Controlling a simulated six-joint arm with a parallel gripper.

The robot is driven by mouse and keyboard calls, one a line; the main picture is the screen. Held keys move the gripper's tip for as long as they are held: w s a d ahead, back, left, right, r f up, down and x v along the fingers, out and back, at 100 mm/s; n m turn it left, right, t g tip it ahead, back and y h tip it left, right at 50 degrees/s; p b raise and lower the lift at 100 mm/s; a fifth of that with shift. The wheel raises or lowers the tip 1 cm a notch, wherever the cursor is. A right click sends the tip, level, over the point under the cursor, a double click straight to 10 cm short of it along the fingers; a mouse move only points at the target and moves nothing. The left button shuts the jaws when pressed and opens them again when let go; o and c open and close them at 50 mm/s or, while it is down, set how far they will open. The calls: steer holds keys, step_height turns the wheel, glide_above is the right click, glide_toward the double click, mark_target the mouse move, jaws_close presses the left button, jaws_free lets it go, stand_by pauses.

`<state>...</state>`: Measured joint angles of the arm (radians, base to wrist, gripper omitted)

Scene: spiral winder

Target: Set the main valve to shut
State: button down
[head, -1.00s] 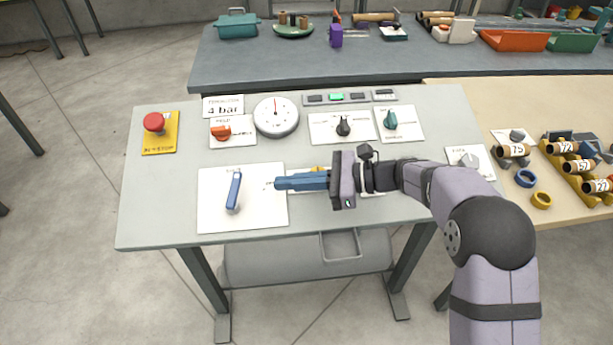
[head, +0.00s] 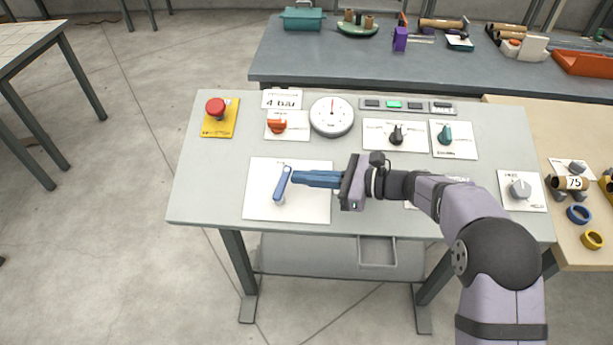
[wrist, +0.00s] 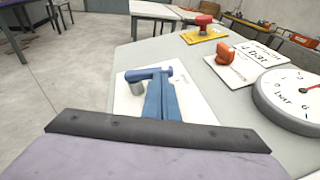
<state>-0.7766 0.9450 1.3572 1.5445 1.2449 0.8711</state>
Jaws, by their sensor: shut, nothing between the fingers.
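The valve's blue lever handle (head: 282,184) sits on a large white plate (head: 310,205) at the front left of the panel table. Its free end points to the back and slightly right. My gripper (head: 295,177) is shut and empty, with its blue fingers level and pointing left. The fingertips are right beside the lever's free end, on its right side. In the wrist view, the lever (wrist: 146,74) shows just past the shut fingers (wrist: 162,100). Whether they touch cannot be told. The plate's label is too small to read.
A red mushroom button (head: 215,106) on a yellow plate stands at the back left. An orange knob (head: 277,125), a round gauge (head: 332,117), a black knob (head: 396,135) and a teal knob (head: 445,134) line the back. A grey knob (head: 520,189) is at the right.

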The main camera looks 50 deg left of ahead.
steer(key=shift+a+b, duration=0.5)
steer(key=shift+b, duration=0.05)
steer(key=shift+a+r, duration=0.2)
steer(key=shift+a, duration=0.35)
steer(key=v, duration=0.4)
steer(key=w+a+b+v, duration=0.1)
steer(key=v, duration=0.3)
steer(key=w+b+v, duration=0.1)
steer(key=v, duration=0.2)
steer(key=shift+w+d, duration=0.1)
steer(key=shift+w, duration=0.3)
steer(key=shift+w+d+r, duration=0.4)
steer(key=shift+w+d, duration=0.2)
steer(key=shift+d, duration=0.05)
